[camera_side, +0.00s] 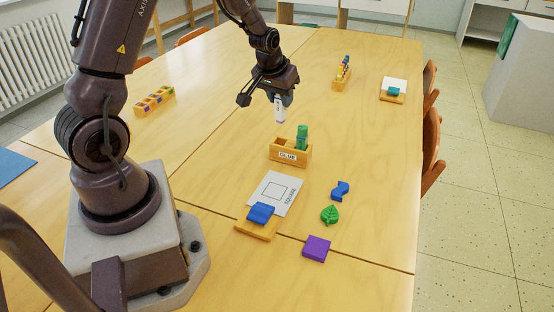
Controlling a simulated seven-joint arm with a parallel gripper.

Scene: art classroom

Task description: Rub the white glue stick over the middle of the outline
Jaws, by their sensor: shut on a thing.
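My gripper (279,95) is shut on the white glue stick (280,110), which hangs upright in the air behind and a little left of the glue box. The wooden box marked GLUE (290,157) stands on the table with a green stick (302,137) in its right part; its left part looks empty. The white card (268,180) with the square outline (276,191) and the word SQUARE lies flat in front of the box. A blue clip-like piece (261,213) on a wooden base (257,230) sits at the card's near edge. The stick is apart from the card.
A blue shape (340,190), a green leaf (330,215) and a purple square (316,248) lie right of the card. A wooden holder (342,79), another clipped card (395,84) and a divided tray (154,101) stand farther back.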

